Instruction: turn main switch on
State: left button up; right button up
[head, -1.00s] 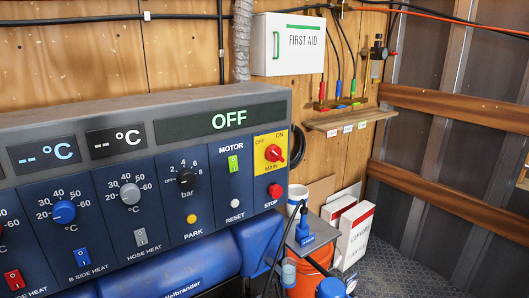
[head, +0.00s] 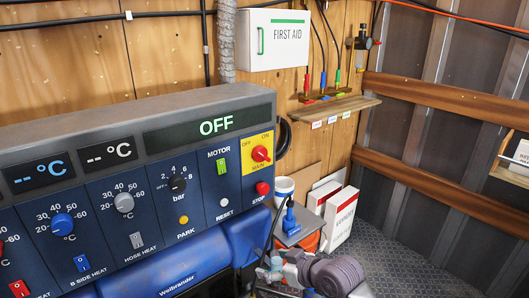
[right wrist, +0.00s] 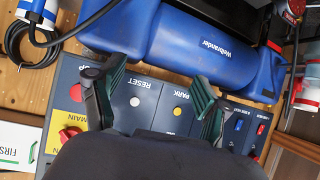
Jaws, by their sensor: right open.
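The main switch (head: 261,154) is a red rotary knob on a yellow plate marked OFF and ON, at the right end of the blue control panel (head: 150,210). The panel display (head: 215,126) reads OFF. In the right wrist view the main switch (right wrist: 68,134) shows upside down at the left, partly close to my dark gripper body. My right gripper (right wrist: 160,72) is open and empty, its fingers spread in front of the RESET and PARK area. In the head view my right gripper (head: 270,272) is low, below the panel's right end. My left gripper is not in view.
The red STOP button (head: 262,188) sits just below the main switch, with the green MOTOR switch (head: 222,166) to its left. A blue Weibrander tank (head: 190,268) lies below the panel. A first aid box (head: 275,40) and a wooden shelf (head: 335,108) are on the wall.

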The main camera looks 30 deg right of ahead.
jog(key=w+d+r+t, duration=0.2)
jog(key=w+d+r, duration=0.15)
jog(key=r, duration=0.25)
jog(key=w+d+r+t, duration=0.2)
jog(key=d+r, duration=0.2)
jog(key=r, duration=0.2)
jog(key=m+t, duration=0.2)
jog(key=t, duration=0.1)
send_near(265, 155)
jog(key=shift+h, duration=0.4)
jog(key=w+p, duration=0.1)
jog(key=w, duration=0.2)
jog(key=w+p, duration=0.1)
jog(key=w, duration=0.2)
jog(key=w+a+p, duration=0.1)
jog(key=w+p, duration=0.1)
jog(key=w, duration=0.1)
jog(key=shift+r, duration=0.3)
jog(key=shift+w+a+f, duration=0.1)
jog(key=shift+w, duration=0.45)
jog(key=c, duration=1.1)
jog(key=shift+c, duration=0.2)
